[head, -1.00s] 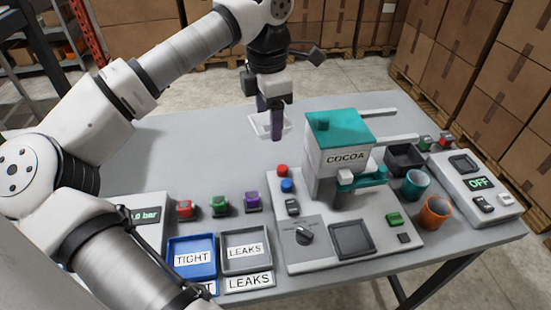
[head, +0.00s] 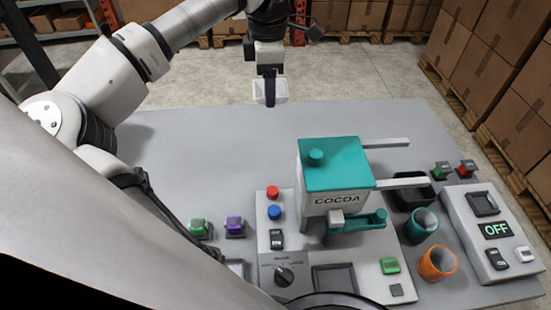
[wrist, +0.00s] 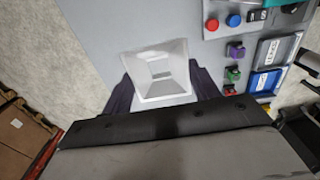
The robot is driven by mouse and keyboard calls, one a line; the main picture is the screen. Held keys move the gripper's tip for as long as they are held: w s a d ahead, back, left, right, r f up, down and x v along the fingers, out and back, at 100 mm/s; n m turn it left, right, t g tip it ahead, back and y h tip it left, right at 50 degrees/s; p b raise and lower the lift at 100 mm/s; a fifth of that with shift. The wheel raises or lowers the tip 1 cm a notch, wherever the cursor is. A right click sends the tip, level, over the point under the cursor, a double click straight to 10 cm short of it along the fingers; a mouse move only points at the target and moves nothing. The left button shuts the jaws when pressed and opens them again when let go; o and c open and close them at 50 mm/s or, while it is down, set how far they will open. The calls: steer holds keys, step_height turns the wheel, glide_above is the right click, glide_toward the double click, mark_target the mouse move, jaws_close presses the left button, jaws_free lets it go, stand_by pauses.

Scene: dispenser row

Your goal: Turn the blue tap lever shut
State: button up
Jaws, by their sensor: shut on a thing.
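My gripper (head: 269,98) is shut on a small white square tray or cup (head: 282,90), held above the far part of the table. In the wrist view the white container (wrist: 160,57) sits between the two dark fingers. No part clearly reads as a blue tap lever. A round blue knob (head: 274,212) sits below a red knob (head: 272,192) on the dispenser's base panel; the blue knob also shows in the wrist view (wrist: 234,20). The cocoa dispenser (head: 333,165) has a teal top and a teal arm (head: 358,222) at its front. My gripper is well apart from all of these.
A teal cup (head: 420,226) and an orange cup (head: 438,263) stand right of the dispenser. A panel (head: 497,232) reading OFF is at far right. Green (head: 200,228) and purple (head: 235,227) switches are at left. The table's far left is clear.

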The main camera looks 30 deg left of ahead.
step_height(320, 180, down, 19)
steer(key=b, duration=1)
steer(key=shift+r, duration=0.1)
steer(key=shift+b, duration=0.4)
steer(key=o, duration=1)
step_height(320, 180, up, 12)
steer(key=shift+b, duration=0.35)
